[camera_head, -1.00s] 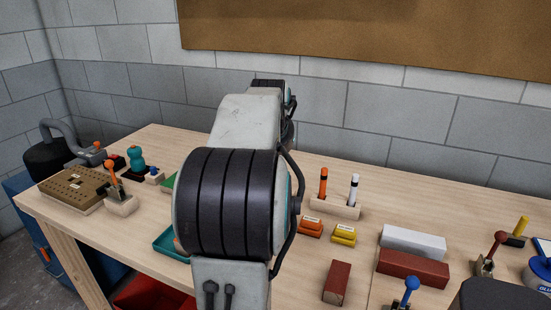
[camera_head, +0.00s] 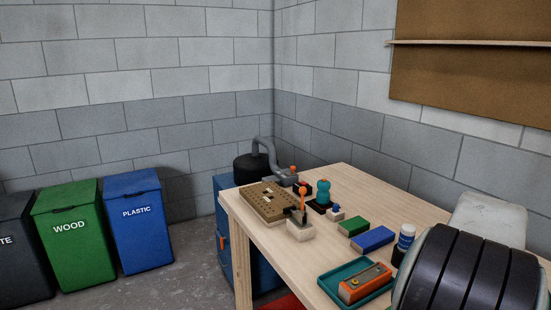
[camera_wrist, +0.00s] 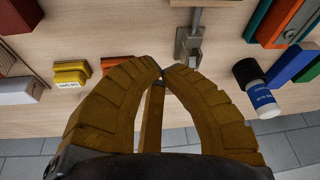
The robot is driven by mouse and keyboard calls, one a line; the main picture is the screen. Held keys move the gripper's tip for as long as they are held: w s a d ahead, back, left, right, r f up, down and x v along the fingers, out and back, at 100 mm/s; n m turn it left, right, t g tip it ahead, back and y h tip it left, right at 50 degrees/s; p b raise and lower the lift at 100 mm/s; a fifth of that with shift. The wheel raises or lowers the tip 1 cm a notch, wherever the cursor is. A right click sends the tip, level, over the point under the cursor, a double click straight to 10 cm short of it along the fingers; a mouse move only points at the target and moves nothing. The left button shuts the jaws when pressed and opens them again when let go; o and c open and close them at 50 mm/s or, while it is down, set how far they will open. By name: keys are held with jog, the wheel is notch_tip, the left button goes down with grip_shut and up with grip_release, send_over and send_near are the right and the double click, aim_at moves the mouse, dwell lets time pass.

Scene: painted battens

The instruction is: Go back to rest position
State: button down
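My gripper (camera_wrist: 162,73) shows in the wrist view above the workbench, its two yellow-brown fingers curved in and their tips meeting. A narrow brown strip (camera_wrist: 152,118) shows between the fingers; I cannot tell what it is. No other thing is visible at the fingertips. In the head view, part of my arm fills the lower right corner, and the gripper itself is out of sight.
The workbench (camera_head: 300,270) carries a drilled wooden block (camera_head: 267,202), a green block (camera_head: 353,226), a blue block (camera_head: 374,239), a bottle (camera_head: 405,241) and a teal tray (camera_head: 326,279) holding an orange tool (camera_head: 365,284). Green (camera_head: 74,240) and blue (camera_head: 140,222) bins stand left.

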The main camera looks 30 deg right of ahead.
jog(key=w+a+n+y+p, duration=0.15)
jog(key=a+n, duration=0.35)
jog(key=a, duration=0.9)
jog(key=w+a+n+y+p, duration=0.1)
jog(key=w+a+n+p, duration=0.2)
jog(key=a, duration=1.1)
jog(key=a+r+n+t+p, duration=0.1)
jog(key=a+r+n, duration=0.1)
jog(key=a+n, duration=0.1)
jog(key=a+r+n+t+y+p, duration=0.1)
jog(key=a+r+n+p, duration=0.1)
jog(key=a, duration=0.4)
jog(key=shift+w+a+r+n, duration=0.25)
jog(key=shift+r+n, duration=0.05)
jog(key=shift+n, duration=0.6)
